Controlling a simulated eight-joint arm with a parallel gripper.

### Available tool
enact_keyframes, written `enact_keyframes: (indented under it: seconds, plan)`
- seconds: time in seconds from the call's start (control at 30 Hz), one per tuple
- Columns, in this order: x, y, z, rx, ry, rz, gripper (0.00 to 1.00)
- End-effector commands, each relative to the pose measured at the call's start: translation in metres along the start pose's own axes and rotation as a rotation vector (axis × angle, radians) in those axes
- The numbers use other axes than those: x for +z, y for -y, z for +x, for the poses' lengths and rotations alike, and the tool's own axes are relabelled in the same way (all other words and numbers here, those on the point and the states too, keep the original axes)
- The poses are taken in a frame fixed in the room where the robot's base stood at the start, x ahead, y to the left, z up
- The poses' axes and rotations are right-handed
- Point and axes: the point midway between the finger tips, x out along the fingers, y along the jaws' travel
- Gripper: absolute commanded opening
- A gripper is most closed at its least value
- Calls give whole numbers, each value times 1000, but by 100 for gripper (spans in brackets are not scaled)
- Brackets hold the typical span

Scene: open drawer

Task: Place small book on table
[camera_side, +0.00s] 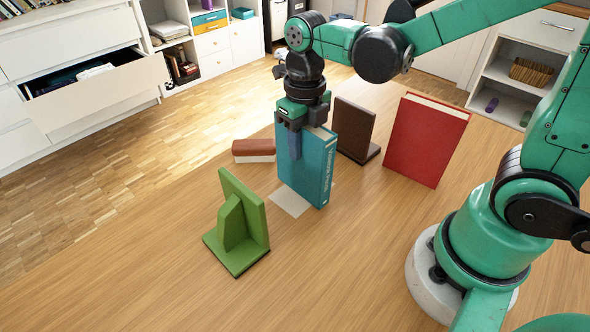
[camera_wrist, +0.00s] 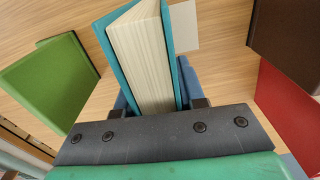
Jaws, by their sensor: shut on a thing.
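A teal-blue book (camera_side: 318,170) with white lettering on its spine stands upright between the two bookends. My gripper (camera_side: 299,140) comes down from above and is shut on its top part, one finger lying along the near cover. In the wrist view the teal book (camera_wrist: 148,55) shows its cream page edges between the fingers. Its lower edge is close to the wooden table (camera_side: 365,235); I cannot tell whether it touches. A pale square patch (camera_side: 289,202) lies on the table by the book's base.
A green bookend (camera_side: 240,225) stands at front left, a dark brown bookend (camera_side: 354,130) just behind the teal book. A red book (camera_side: 427,138) stands upright to the right. An open drawer (camera_side: 95,85) is at the far left.

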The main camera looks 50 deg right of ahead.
Motion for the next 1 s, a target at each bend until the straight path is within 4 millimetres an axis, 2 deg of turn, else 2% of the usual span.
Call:
enact_keyframes:
  seconds: [0.2,0.23,0.33,0.73,0.87,1.0]
  plan:
    - [0,0,3,0,0,0,0]
    - [0,0,3,0,0,0,40]
    - [0,0,3,0,0,0,67]
    - [0,0,-2,0,0,0,67]
    - [0,0,-15,0,0,0,67]
    - [0,0,-40,0,0,0,67]
